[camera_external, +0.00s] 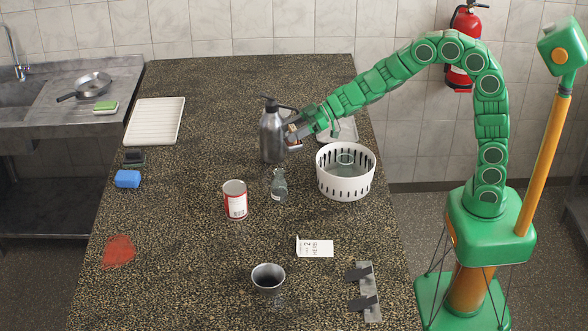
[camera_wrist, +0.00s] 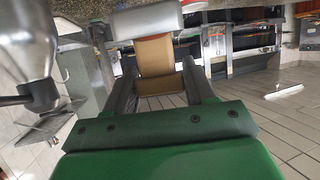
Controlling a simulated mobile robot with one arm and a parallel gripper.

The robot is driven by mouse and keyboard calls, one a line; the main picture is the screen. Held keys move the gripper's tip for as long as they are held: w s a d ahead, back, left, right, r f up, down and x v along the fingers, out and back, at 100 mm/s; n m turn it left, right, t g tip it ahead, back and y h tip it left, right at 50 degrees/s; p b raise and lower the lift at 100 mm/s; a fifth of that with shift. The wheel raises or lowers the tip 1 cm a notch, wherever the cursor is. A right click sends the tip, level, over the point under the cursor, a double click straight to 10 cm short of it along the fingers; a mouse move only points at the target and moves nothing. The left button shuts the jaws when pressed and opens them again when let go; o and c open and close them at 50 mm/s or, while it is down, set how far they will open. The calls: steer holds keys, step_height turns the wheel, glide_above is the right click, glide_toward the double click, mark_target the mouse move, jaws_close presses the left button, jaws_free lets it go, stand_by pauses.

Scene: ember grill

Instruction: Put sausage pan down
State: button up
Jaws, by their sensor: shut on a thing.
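A grey frying pan (camera_external: 94,84) sits on the sink counter at the far left, its handle pointing left. I cannot tell whether it holds sausages. My gripper (camera_external: 292,136) is far to its right, over the dark speckled counter, close beside a steel jug (camera_external: 271,134). In the wrist view my gripper (camera_wrist: 164,88) is shut on a small tan-and-grey object (camera_wrist: 153,55), which I cannot identify. In the outside view only a small part of that object shows at the fingertips. The jug also shows at the left of the wrist view (camera_wrist: 28,40).
A white slotted basket (camera_external: 333,188) stands right of the jug, a glass bottle (camera_external: 279,187) and red-white can (camera_external: 235,205) in front. A white ribbed tray (camera_external: 155,121) lies at left. The counter's front-left is mostly clear.

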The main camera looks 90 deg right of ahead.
steer(key=s+d+f+n+y, duration=0.1)
steer(key=s+d+f, duration=0.2)
steer(key=s+d, duration=0.35)
steer(key=s+d+f, duration=0.3)
steer(key=s+d, duration=0.3)
steer(key=d, duration=0.2)
steer(key=shift+s+d+f, duration=0.1)
steer(key=shift+d+f, duration=0.05)
steer(key=shift+f, duration=4.65)
steer(key=shift+f+g, duration=0.15)
steer(key=shift+g, duration=0.15)
steer(key=o, duration=1.2)
steer(key=shift+r, duration=0.25)
steer(key=v, duration=1.2)
steer(key=shift+f+y, duration=0.2)
steer(key=shift+y, duration=0.1)
steer(key=shift+d, duration=0.1)
